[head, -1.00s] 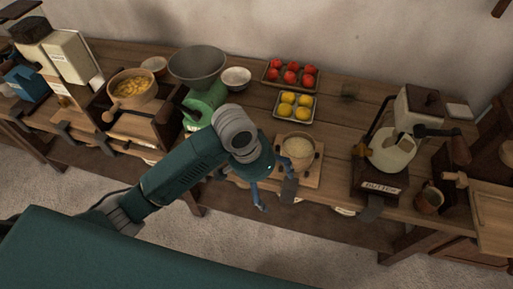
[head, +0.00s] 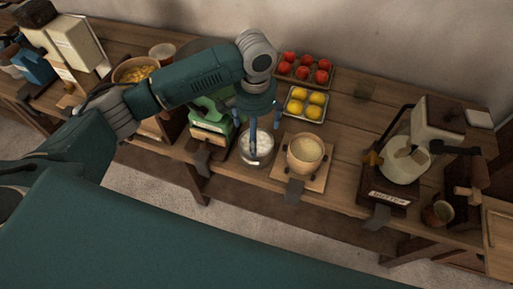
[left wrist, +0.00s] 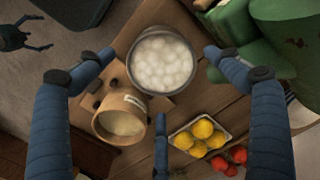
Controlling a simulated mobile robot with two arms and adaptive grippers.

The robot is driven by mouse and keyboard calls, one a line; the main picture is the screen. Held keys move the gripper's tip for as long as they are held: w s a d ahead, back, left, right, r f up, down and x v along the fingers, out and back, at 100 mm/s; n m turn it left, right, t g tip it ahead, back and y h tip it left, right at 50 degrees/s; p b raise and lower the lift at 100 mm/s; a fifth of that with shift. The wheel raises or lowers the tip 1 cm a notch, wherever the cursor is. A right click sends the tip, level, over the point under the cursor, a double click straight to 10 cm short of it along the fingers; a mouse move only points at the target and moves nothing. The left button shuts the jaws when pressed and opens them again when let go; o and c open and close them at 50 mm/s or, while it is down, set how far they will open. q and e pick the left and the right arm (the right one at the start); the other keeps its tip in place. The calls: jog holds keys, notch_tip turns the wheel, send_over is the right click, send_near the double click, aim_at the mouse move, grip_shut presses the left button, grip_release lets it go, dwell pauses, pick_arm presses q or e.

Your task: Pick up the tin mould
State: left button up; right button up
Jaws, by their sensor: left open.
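The tin mould, which I take to be the round metal tin filled with pale rounded lumps (left wrist: 163,62), stands upright near the front edge of the table. In the head view the tin (head: 256,148) is partly hidden by my fingers. My left gripper (head: 260,128) is open and points down above it. In the left wrist view the spread blue fingers (left wrist: 160,78) lie to the left, right and below the tin, with no clear contact.
A wooden tub of grain (head: 305,152) on a board stands close to the right. The green scale (head: 212,122) is close on the left. Lemons (head: 306,103) and tomatoes (head: 304,68) sit in trays behind. A dark fingered shape (left wrist: 20,35), perhaps my right gripper, shows low in the distance.

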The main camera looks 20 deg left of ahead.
pick_arm(q)
jog(key=shift+w+f+p, duration=0.1)
jog(key=shift+f+p, duration=0.3)
jog(key=shift+f, duration=2.55)
jog(key=shift+c, duration=0.5)
jog(key=c, duration=1.5)
jog(key=shift+o, duration=0.2)
jog(key=shift+r, duration=0.1)
